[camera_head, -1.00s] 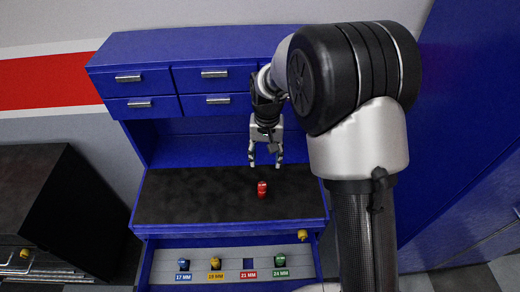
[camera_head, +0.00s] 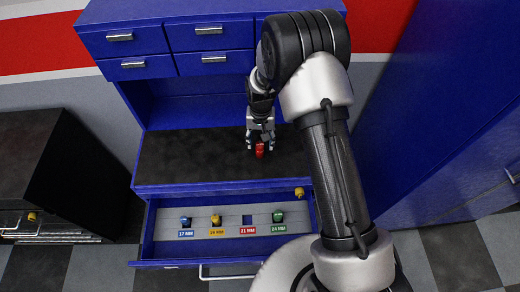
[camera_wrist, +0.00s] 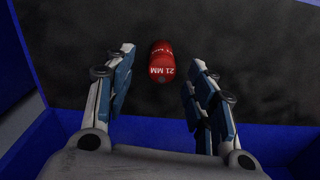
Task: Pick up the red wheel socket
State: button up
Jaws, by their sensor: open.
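My gripper (camera_head: 260,146) is open and empty, close above the worktop, with a finger to either side of the socket in the head view. In the wrist view my gripper (camera_wrist: 158,75) has clear gaps between both fingers and the socket. I see no contact.
Below the worktop (camera_head: 180,155) an open drawer (camera_head: 150,235) holds a grey tray (camera_head: 265,211) with blue, yellow and green sockets and an empty square above the "21 MM" label (camera_head: 248,230). A dark cabinet (camera_head: 30,150) stands at left. Blue walls flank the worktop.

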aim_at(260, 144)
notch_tip(260, 144, down, 4)
jog(key=shift+w+a+f, duration=0.1)
jog(key=shift+f, duration=0.15)
grip_shut()
dwell(0.6)
